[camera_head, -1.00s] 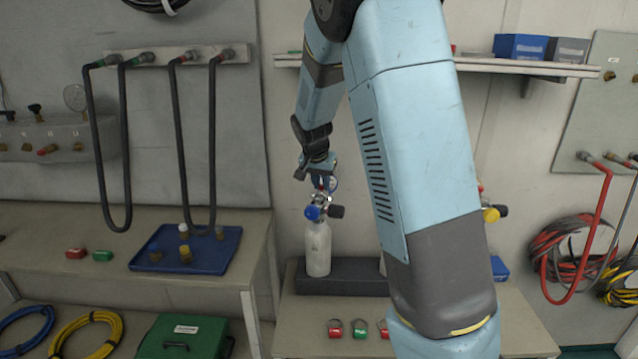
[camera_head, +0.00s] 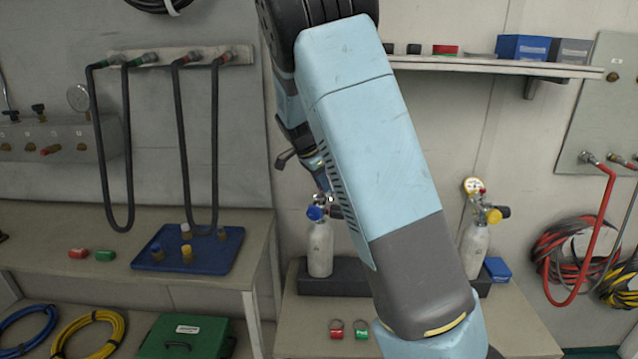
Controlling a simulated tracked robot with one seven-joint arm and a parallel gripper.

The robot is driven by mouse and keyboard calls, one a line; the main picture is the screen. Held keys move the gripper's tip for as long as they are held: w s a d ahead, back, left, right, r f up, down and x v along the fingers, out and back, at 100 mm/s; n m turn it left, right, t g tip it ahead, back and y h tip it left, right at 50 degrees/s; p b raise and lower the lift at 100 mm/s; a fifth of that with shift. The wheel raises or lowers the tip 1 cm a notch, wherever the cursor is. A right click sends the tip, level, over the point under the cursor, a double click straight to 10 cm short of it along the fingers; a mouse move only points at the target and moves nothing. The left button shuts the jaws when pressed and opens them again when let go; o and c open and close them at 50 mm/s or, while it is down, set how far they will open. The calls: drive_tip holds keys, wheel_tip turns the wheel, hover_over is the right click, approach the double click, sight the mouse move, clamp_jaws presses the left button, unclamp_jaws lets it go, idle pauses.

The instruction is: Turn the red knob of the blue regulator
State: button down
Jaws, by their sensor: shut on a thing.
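The blue regulator (camera_head: 316,212) sits on top of the left white cylinder (camera_head: 320,250), which stands upright at a dark block on the bench. My gripper (camera_head: 324,188) points down just above this regulator and is shut at its top, where the red knob is. The knob itself is hidden by the jaws and by my forearm, so I cannot see how far it is turned. My forearm also covers the right edge of the blue regulator.
A second white cylinder (camera_head: 473,248) with a yellow regulator (camera_head: 492,214) and gauge stands to the right. A blue box (camera_head: 497,268) is beside it. Red and green tags (camera_head: 336,331) lie in front. A blue tray (camera_head: 205,262) is on the left bench. A shelf (camera_head: 480,65) runs above.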

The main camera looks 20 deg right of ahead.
drive_tip(key=shift+m, duration=0.3)
drive_tip(key=c, duration=1.3)
unclamp_jaws()
drive_tip(key=shift+o, duration=0.2)
drive_tip(key=shift+r, duration=0.1)
drive_tip(key=v, duration=0.7)
drive_tip(key=shift+a, duration=0.15)
